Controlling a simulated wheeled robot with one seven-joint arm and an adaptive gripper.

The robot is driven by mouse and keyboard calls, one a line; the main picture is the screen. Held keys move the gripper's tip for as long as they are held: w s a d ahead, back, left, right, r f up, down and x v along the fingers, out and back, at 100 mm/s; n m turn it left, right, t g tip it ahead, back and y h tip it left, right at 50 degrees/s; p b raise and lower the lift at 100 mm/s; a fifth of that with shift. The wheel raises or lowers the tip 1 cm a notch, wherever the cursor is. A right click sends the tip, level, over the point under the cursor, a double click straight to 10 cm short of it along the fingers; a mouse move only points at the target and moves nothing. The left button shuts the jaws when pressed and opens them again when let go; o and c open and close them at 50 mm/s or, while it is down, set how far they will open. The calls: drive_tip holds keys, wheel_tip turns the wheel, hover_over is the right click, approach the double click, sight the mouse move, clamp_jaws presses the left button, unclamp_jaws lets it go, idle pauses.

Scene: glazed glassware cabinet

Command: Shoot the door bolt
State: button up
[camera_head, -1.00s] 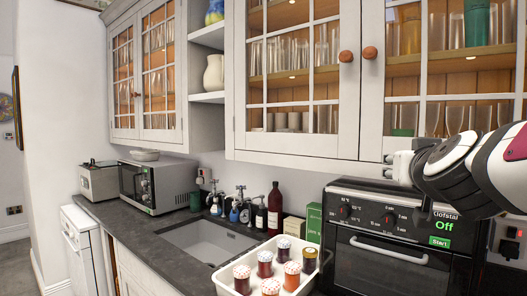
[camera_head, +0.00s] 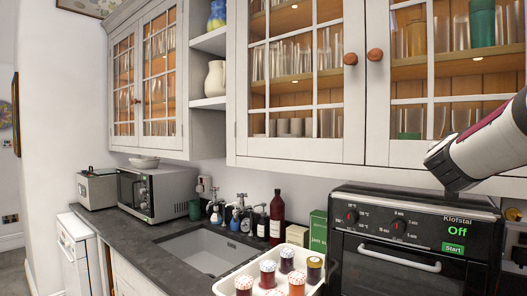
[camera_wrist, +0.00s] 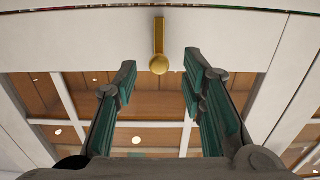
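A brass door bolt (camera_wrist: 158,35) with a round knob shows at the top middle of the wrist view, on the pale door frame. My gripper (camera_wrist: 158,76) is open, with its green-padded fingers to the left and right of the knob and nothing between them in grip. Whether a finger touches the bolt I cannot tell. In the head view my arm comes in from the right to just below the right glazed cabinet door (camera_head: 376,110). The fingers are not clear there, and I cannot make out the bolt in that view.
The left glazed door (camera_head: 353,110) stands shut beside the right one; both have round wooden knobs. Glasses stand behind the panes. A black oven (camera_head: 415,225) is under my arm. A white tray (camera_head: 226,284) of jars, bottles and a sink (camera_head: 205,250) are to the left.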

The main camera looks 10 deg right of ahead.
drive_tip(key=shift+x, duration=1.9)
drive_tip(key=shift+c, duration=0.6)
clamp_jaws()
